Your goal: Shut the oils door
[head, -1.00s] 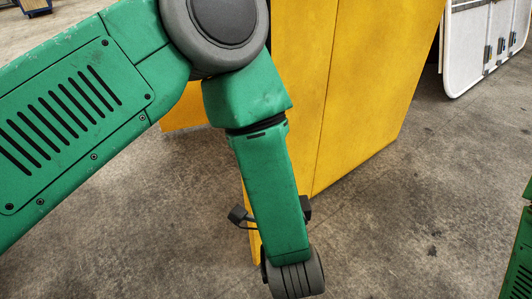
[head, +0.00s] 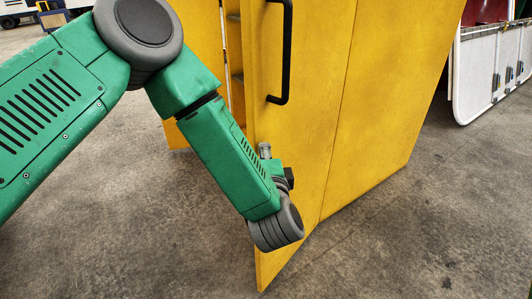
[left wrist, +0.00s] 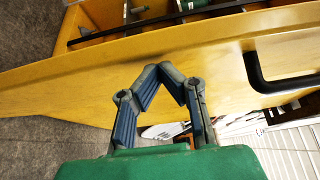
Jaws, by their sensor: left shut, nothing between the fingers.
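The oils door (head: 300,150) is a yellow panel with a black bar handle (head: 285,55). It stands partly open, with a gap and shelf edges at its left edge. In the left wrist view the door (left wrist: 230,62) crosses the picture, with its handle (left wrist: 262,75) at right. My left gripper (left wrist: 168,72) is shut and empty, its fingertips together in front of the door; I cannot tell whether they touch it. In the head view it is mostly hidden behind my wrist, low beside the door's left edge. My right gripper is out of view.
Shelves (left wrist: 105,33) with green bottles (left wrist: 192,4) show beyond the door in the left wrist view. Another yellow panel (head: 198,45) stands behind my arm. A white panelled thing (head: 488,70) is at the far right. The concrete floor (head: 400,240) is clear in front.

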